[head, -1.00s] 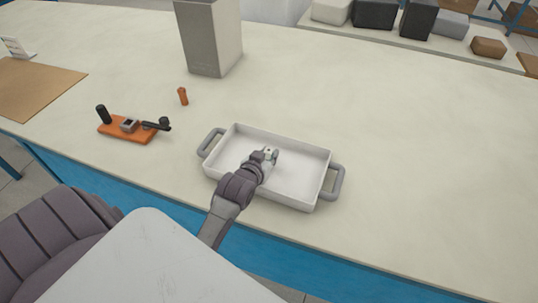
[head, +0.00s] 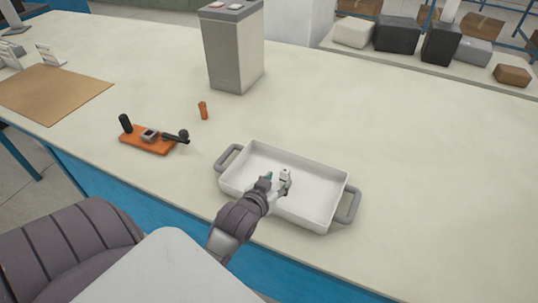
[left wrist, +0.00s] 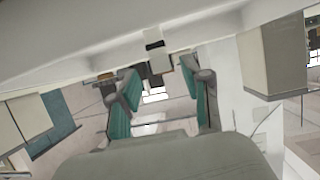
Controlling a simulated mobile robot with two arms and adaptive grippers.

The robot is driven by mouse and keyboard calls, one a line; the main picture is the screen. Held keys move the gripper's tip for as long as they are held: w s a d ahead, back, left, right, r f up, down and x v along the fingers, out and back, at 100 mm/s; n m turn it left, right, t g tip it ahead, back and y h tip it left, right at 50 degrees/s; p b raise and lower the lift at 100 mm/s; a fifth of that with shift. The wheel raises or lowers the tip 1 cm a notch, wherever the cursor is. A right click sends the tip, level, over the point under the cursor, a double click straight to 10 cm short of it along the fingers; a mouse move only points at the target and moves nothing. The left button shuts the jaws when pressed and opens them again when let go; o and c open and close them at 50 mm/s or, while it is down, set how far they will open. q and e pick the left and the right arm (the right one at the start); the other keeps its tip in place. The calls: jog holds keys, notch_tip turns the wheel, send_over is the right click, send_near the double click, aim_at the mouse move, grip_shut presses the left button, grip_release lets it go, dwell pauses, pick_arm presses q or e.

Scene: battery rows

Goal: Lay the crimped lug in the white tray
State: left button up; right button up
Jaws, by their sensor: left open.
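The white tray (head: 335,181) with grey handles stands near the front edge of the bench. My left gripper (head: 277,181) is over the tray's inside, its fingers spread apart. A small pale grey piece with a dark spot (head: 285,174), apparently the crimped lug, shows at the fingertips in the head view. In the left wrist view a small grey and black piece (left wrist: 158,60) shows between the open fingers (left wrist: 167,82), which look clear of it. I cannot tell whether it rests on the tray floor. My right gripper is not in view.
An orange-based tool with black lever (head: 147,145) and a small orange cylinder (head: 203,110) stand left of the tray. A tall grey box (head: 232,55) is behind. A brown mat (head: 52,92) lies at far left. The bench right of the tray is clear.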

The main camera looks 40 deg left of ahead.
pick_arm(q)
jog(key=v, duration=0.6)
dwell(0.4)
